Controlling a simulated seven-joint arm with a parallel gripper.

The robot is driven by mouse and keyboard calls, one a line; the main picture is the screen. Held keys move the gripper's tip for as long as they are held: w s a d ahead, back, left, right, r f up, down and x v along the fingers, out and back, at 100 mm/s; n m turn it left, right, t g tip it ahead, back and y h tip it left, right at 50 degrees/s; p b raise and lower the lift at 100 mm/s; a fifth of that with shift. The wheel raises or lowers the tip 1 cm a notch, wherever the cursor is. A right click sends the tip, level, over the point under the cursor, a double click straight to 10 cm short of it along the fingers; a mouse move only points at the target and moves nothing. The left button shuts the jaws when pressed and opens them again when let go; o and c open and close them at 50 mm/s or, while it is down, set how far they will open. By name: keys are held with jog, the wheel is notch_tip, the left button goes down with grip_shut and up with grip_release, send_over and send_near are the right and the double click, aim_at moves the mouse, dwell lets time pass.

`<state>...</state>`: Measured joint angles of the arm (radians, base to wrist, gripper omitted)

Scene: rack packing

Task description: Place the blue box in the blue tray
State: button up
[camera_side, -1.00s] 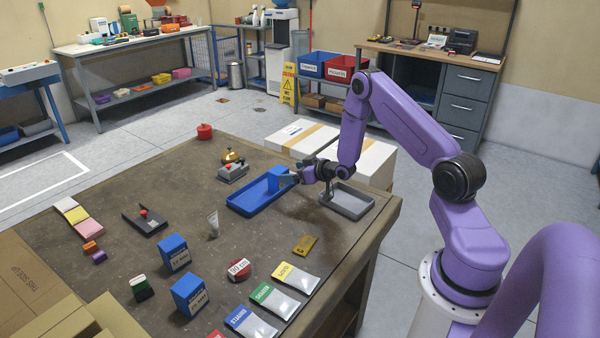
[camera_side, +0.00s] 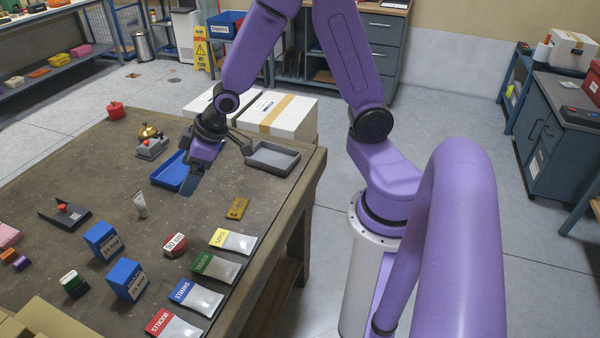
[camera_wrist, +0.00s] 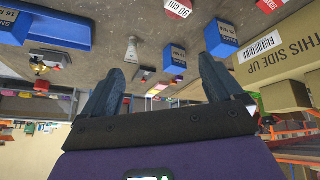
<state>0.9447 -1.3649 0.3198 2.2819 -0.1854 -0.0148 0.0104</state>
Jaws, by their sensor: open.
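The blue tray (camera_side: 170,172) lies on the far part of the brown table, partly behind my gripper (camera_side: 192,188) in the side view. A labelled blue box (camera_wrist: 15,25) stands at one end of the tray (camera_wrist: 62,30) in the wrist view. It appears to be inside, but its base is not clear, and my gripper hides it in the side view. My gripper's fingers are apart with nothing between them (camera_wrist: 160,68), clear of this box. Two other labelled blue boxes stand on the table, one farther (camera_side: 102,241) and one nearer (camera_side: 128,280).
A grey tray (camera_side: 271,157) is right of the blue tray. A bell (camera_side: 148,132), a grey switch box (camera_side: 152,149) and a tube (camera_side: 140,204) are nearby. A red tape roll (camera_side: 174,245) and several labelled packets line the front right. The table's middle is fairly clear.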

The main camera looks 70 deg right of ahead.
jog(key=s+r+n+g+h, duration=0.1)
jog(key=s+r+n+g, duration=0.1)
jog(key=s, duration=1.1)
jog(key=s+r+n+g+h, duration=0.1)
jog(key=s+r+n+g, duration=0.2)
jog(key=s, duration=1)
jog(key=shift+s+a+r+n+g, duration=0.2)
jog(key=shift+a+r+n+g, duration=0.15)
jog(key=shift+r, duration=0.6)
